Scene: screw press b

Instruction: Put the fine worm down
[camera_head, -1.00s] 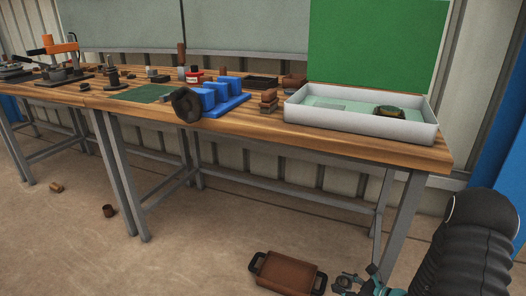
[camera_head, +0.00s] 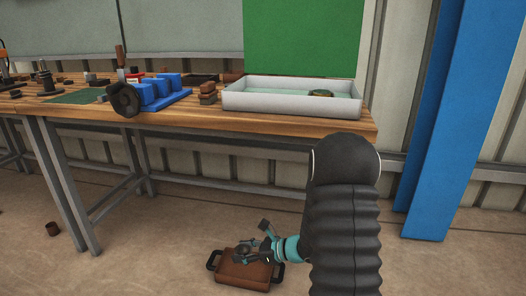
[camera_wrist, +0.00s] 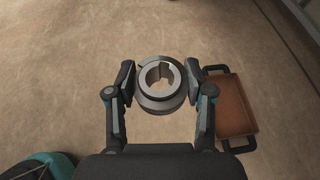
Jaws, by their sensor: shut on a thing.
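The fine worm (camera_wrist: 160,103) is a short grey metal ring with a bore and a keyway notch, seen nearly end-on in the wrist view. My gripper (camera_wrist: 160,78) is shut on it, one finger on each side. In the head view my gripper (camera_head: 256,247) is low in front of the bench, over or near a brown tray on the floor. The worm is too small there to make out clearly. In the wrist view the tray lies to the right of the held worm, with bare floor beneath the worm.
The brown tray (camera_head: 243,276) has black handles and also shows in the wrist view (camera_wrist: 235,115). The wooden bench (camera_head: 215,122) carries a white basin (camera_head: 290,107) and a blue fixture (camera_head: 160,98). A blue post (camera_head: 445,130) stands right. Open floor lies left.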

